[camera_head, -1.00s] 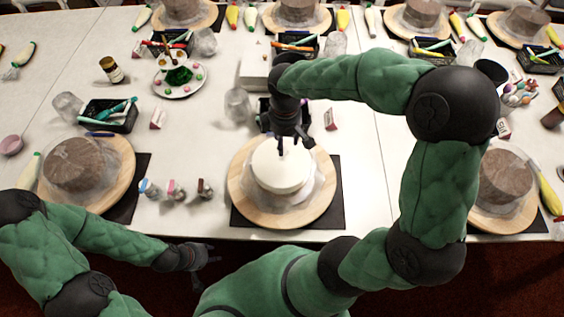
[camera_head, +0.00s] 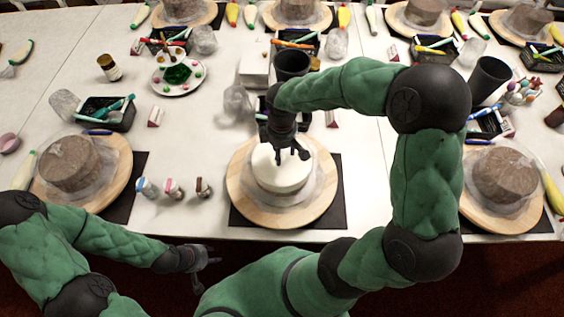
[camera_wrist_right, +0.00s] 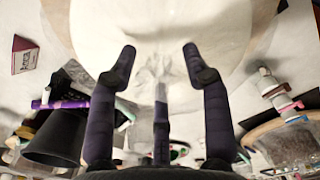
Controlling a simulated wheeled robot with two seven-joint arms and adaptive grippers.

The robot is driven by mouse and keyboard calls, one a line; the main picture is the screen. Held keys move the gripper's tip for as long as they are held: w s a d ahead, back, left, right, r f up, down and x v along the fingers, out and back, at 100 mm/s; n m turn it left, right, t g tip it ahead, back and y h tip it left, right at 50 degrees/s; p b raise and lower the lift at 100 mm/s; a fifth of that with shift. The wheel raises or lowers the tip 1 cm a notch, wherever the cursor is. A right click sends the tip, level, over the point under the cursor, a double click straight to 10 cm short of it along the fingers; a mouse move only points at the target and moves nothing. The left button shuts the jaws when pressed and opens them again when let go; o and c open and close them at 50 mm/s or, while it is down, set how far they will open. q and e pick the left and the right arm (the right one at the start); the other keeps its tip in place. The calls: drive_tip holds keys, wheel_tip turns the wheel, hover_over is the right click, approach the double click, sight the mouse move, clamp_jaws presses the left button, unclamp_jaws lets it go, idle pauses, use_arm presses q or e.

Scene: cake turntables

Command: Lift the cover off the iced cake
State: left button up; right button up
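The white iced cake (camera_head: 282,182) sits on a round wooden turntable (camera_head: 240,205) at the front middle of the table. A pale, see-through rim shows around its base. The clear cover is hard to make out; a faint glassy shape (camera_wrist_right: 158,72) shows between my fingers in the right wrist view. My right gripper (camera_head: 288,156) points down over the cake's top. Its fingers are spread on either side of the glassy shape in the wrist view (camera_wrist_right: 159,52), and I cannot tell whether they touch it. My left gripper (camera_head: 216,256) is open and empty, off the table's front edge.
Three small bottles (camera_head: 173,188) stand left of the turntable. Brown cakes on turntables stand left (camera_head: 68,165) and right (camera_head: 503,175). Behind are a clear glass (camera_head: 237,103), a dark cup (camera_head: 292,64) and a small card (camera_head: 331,118).

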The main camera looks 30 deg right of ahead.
clamp_jaws()
